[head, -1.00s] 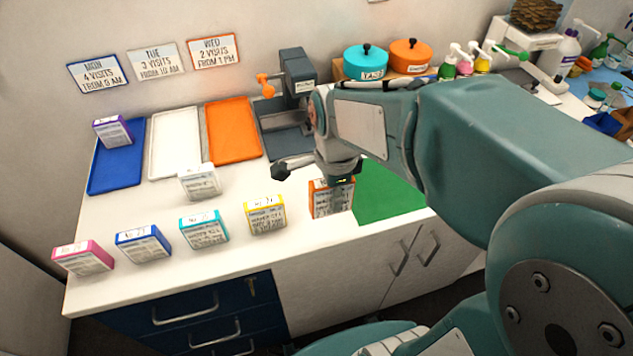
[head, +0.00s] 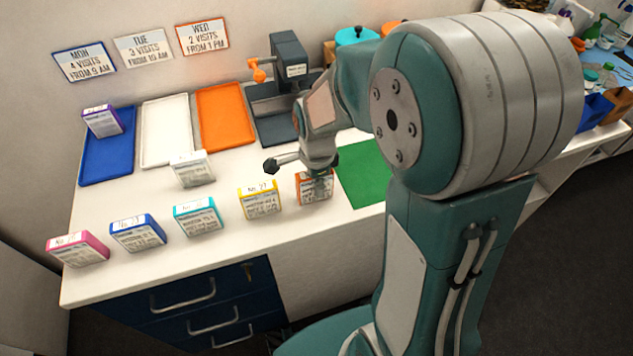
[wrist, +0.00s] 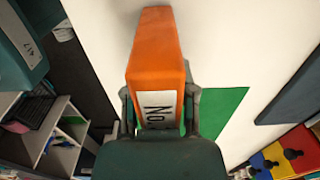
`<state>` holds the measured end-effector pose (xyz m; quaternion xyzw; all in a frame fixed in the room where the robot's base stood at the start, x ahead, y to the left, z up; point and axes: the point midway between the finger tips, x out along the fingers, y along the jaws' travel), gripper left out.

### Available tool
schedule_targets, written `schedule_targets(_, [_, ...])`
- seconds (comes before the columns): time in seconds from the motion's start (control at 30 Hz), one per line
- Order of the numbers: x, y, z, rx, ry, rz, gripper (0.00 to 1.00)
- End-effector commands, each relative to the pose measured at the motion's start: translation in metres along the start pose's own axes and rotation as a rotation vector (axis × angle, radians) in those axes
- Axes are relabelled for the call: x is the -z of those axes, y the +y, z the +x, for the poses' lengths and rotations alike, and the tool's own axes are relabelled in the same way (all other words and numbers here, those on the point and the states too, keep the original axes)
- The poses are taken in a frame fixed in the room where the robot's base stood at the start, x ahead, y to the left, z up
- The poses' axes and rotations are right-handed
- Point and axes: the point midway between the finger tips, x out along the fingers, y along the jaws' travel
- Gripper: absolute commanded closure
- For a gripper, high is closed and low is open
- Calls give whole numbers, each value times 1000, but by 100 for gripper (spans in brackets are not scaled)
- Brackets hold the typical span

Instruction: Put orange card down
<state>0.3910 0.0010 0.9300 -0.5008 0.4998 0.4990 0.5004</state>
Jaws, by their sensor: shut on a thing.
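The orange card (head: 314,188) is a small block-like card with a white printed face. It stands upright at the right end of the front row, left of the green mat (head: 366,172). My gripper (head: 318,168) is over its top edge and shut on it. In the wrist view the orange card (wrist: 157,60) sits between the two fingers of my gripper (wrist: 159,112), with its label partly hidden by the gripper body. It is at or very near the white counter; I cannot tell whether its base touches.
Yellow (head: 261,200), teal (head: 198,216), blue (head: 138,232) and pink (head: 78,248) cards stand to the left. A white card (head: 192,170) stands behind them. Blue (head: 107,157), white (head: 166,133) and orange (head: 226,116) trays lie at the back; the blue one holds a purple card (head: 102,121).

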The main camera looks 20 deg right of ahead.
Motion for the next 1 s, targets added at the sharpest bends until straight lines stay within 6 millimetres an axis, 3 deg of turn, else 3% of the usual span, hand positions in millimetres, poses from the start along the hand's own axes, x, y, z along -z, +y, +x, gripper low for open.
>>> schedule_targets(0.13, [0, 0, 2, -1, 0, 0, 100])
schedule_targets(0.17, [0, 0, 2, -1, 0, 0, 55])
schedule_targets(0.2, [0, 0, 2, 0, 0, 0, 37])
schedule_targets(0.23, [0, 0, 2, -1, 0, 0, 30])
schedule_targets(0.67, [0, 0, -2, 2, 0, 0, 30])
schedule_targets(0.77, [0, -1, -13, 3, 0, 0, 30])
schedule_targets(1.0, [0, -1, -63, 6, 0, 0, 30])
